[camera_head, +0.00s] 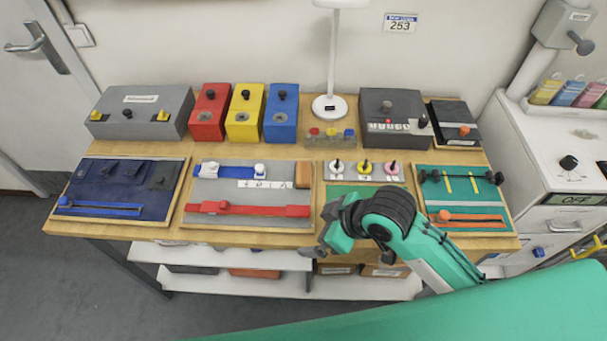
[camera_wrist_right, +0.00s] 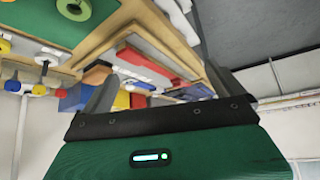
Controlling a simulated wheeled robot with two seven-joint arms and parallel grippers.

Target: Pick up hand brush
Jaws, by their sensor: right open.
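I cannot pick out a hand brush with certainty in either view. My right gripper (camera_head: 320,236) is in front of the table's front edge, between the grey board (camera_head: 235,190) and the green mat (camera_head: 345,192). It is open, and nothing shows between its fingers in the right wrist view (camera_wrist_right: 163,88). Part of the green mat is hidden behind my right arm. On the grey board lie a red bar (camera_head: 255,209), a blue and white piece (camera_head: 230,171) and a brown block (camera_head: 303,176). My left gripper is not in view.
Red (camera_head: 208,118), yellow (camera_head: 244,119) and blue (camera_head: 281,119) boxes stand at the back of the wooden table, beside a white lamp (camera_head: 330,104). A blue panel (camera_head: 115,183) lies left, a teal panel (camera_head: 460,190) right. A white shelf (camera_head: 220,258) is below.

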